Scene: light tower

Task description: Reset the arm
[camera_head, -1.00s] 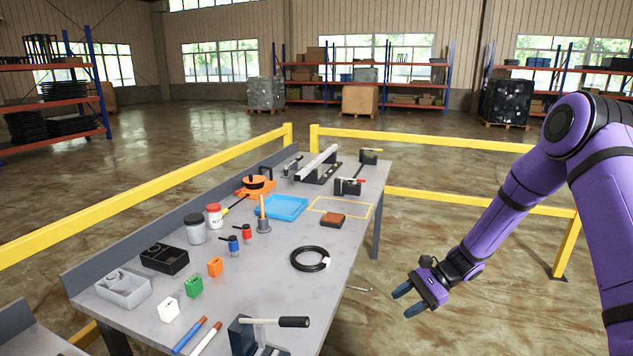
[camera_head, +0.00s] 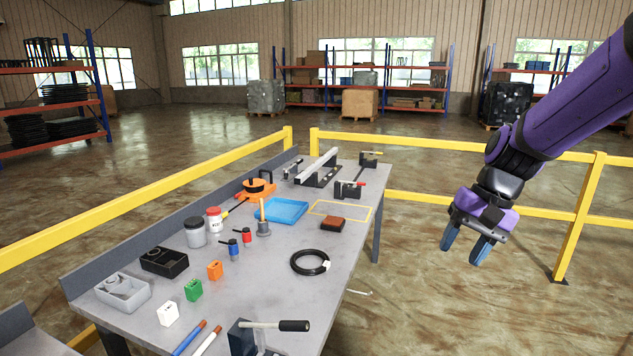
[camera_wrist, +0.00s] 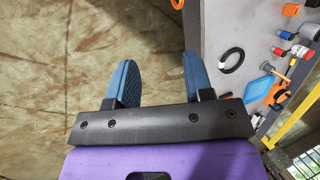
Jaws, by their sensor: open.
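My gripper (camera_head: 466,248) is at the end of my purple arm, in the air to the right of the workbench in the head view. Its two blue fingers are apart and point downward, with nothing between them. In the wrist view my gripper (camera_wrist: 158,80) shows the same open, empty fingers, with the floor between them and the bench at the right. No object touches the fingers.
The grey workbench (camera_head: 290,277) holds a black cable coil (camera_head: 310,262), a blue tray (camera_head: 281,210), coloured blocks, jars and tools. Yellow railings (camera_head: 440,198) run behind the bench and below my arm. Open floor (camera_head: 440,310) lies right of the bench.

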